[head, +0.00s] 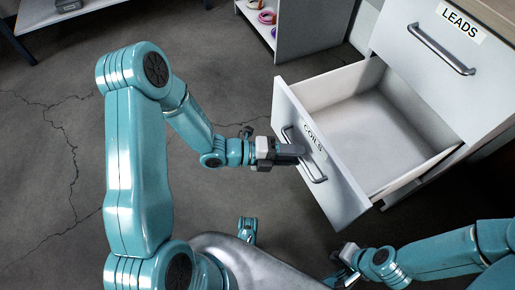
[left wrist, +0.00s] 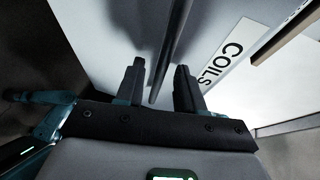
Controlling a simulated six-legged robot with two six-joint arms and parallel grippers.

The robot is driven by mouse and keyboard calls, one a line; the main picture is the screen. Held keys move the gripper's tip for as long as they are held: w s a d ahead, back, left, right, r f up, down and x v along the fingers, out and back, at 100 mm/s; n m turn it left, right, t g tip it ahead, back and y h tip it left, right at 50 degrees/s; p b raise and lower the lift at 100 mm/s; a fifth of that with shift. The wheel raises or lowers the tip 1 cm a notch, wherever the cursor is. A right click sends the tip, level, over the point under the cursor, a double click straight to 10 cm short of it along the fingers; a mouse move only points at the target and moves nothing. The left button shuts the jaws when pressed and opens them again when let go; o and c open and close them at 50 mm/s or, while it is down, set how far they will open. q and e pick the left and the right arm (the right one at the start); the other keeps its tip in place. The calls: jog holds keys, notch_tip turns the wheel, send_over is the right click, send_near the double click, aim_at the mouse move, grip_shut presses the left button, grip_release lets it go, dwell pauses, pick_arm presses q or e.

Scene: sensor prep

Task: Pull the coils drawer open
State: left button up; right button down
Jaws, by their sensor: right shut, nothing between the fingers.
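The coils drawer (head: 342,198) is a white drawer, pulled well out of its cabinet, and its inside looks empty. Its front carries a COILS label (head: 314,139), which also shows in the left wrist view (left wrist: 222,62). A grey bar handle (head: 313,174) crosses the drawer front. My left gripper (head: 298,151) is at this handle. In the left wrist view its two fingers (left wrist: 160,82) stand apart with the handle bar (left wrist: 172,45) between them, and gaps show beside the bar. My right gripper (head: 345,254) is low, in front of the drawer, away from the handle, shut and empty.
The LEADS drawer (head: 425,60) above is closed, with its own bar handle (head: 441,50). A white shelf unit (head: 312,28) with coloured rings stands at the back. Another low table (head: 48,14) is at the upper left. The cracked grey floor (head: 50,150) at left is clear.

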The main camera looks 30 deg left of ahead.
pick_arm(q)
jog(key=p+v, duration=0.4)
jog(key=v, duration=1.2)
